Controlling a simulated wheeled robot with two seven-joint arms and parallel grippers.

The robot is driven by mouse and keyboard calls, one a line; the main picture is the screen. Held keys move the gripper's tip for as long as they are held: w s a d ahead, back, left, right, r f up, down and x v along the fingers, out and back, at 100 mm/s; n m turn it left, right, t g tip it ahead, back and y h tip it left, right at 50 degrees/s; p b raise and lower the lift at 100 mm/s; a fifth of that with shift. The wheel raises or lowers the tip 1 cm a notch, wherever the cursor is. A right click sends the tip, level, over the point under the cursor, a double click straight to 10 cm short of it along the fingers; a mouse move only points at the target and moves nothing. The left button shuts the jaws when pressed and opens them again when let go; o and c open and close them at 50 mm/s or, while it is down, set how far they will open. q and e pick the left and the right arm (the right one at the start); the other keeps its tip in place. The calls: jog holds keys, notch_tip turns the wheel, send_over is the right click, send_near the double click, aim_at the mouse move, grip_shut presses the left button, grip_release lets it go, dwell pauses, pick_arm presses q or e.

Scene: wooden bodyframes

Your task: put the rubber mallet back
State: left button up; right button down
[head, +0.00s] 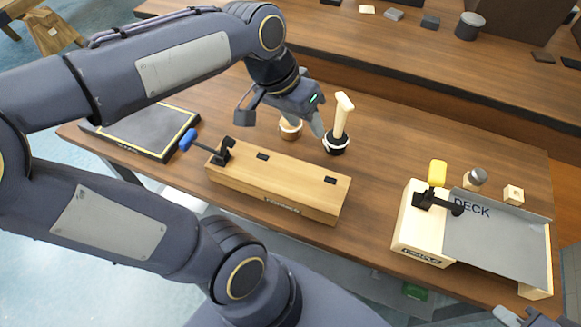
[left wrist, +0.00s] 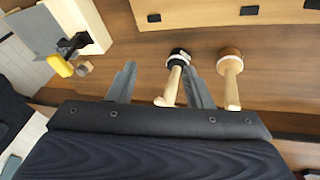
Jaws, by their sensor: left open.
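A tool with a pale wooden handle (head: 341,116) and a black, light-banded head (head: 335,146) stands head-down on the table. It looks like the rubber mallet and also shows in the left wrist view (left wrist: 179,57). My left gripper (head: 280,124) is open and empty near it. In the left wrist view the handle lies between the fingers (left wrist: 160,84), nearer the right one; in the head view it appears right of them. Contact is not visible. My right gripper (head: 530,318) is only partly in view at the bottom right edge.
A tan-headed wooden tool (head: 290,130) stands close beside it, its handle mostly hidden in the head view. A wooden block with a blue-handled clamp (head: 280,184) lies in front. A grey DECK panel (head: 498,240) with a yellow-handled clamp is right. A black tray (head: 147,130) is left.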

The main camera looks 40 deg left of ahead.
pick_arm(q)
jog(key=s+d+f+n+t+h, duration=0.1)
jog(key=s+d+f+n+t, duration=0.1)
jog(key=s+f, duration=0.3)
jog(key=s+d, duration=0.1)
jog(key=s, duration=0.3)
jog(key=shift+d, duration=0.2)
dwell(0.7)
